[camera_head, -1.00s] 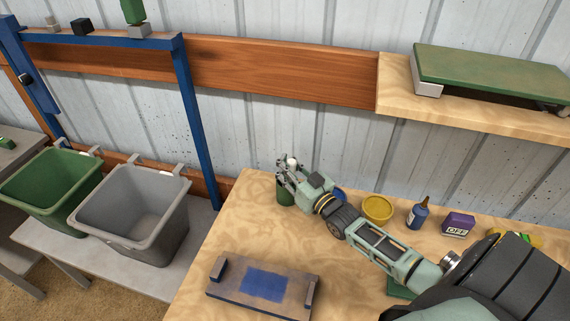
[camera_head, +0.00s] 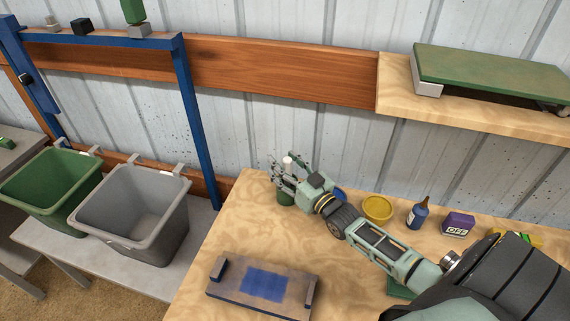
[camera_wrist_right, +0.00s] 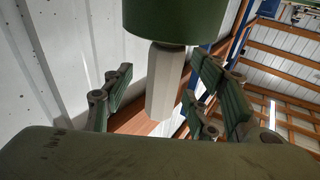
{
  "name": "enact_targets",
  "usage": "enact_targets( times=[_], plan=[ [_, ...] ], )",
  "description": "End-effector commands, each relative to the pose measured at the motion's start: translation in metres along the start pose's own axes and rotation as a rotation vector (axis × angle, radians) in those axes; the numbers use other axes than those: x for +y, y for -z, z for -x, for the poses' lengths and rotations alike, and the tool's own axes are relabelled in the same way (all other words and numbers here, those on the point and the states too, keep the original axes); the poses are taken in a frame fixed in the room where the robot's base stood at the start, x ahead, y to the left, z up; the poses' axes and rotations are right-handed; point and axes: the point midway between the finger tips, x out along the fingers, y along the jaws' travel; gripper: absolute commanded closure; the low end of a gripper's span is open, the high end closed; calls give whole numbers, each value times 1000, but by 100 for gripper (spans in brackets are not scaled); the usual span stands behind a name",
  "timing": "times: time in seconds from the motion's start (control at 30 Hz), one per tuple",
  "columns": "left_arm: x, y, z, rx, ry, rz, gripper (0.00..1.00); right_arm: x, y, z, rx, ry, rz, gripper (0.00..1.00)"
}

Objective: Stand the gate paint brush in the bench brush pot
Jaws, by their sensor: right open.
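The paint brush's pale handle (camera_wrist_right: 164,85) points out of the dark green brush pot (camera_wrist_right: 175,20) in the right wrist view, which looks upside down. In the head view the handle's white end (camera_head: 288,160) rises above the pot (camera_head: 285,196), near the bench's back left corner. The brush looks upright; its bristles are hidden. My right gripper (camera_head: 283,177) is open, its fingers spread around the handle just above the pot. In the wrist view a gap shows between the fingers (camera_wrist_right: 165,68) and the handle. My left gripper is out of view.
On the bench (camera_head: 225,235) stand a yellow bowl (camera_head: 377,209), a blue bottle (camera_head: 418,214) and a purple box (camera_head: 458,224) behind my right arm. A board with a blue patch (camera_head: 263,284) lies in front. Grey (camera_head: 130,215) and green (camera_head: 50,190) bins stand left.

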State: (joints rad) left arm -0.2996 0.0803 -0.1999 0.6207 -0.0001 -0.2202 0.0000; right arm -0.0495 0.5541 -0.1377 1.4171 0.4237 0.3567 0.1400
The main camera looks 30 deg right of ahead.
Motion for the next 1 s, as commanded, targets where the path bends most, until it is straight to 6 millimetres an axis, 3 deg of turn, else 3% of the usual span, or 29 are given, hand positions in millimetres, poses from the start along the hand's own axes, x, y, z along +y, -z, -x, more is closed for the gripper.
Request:
enact_targets(
  times=[0.37, 1.0],
  plan=[
    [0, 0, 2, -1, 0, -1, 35, 0, 1, 1, 0, 0, 0, 48],
    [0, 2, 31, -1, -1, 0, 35, 0, 13, 44, -2, 0, 0, 48]
  ],
)
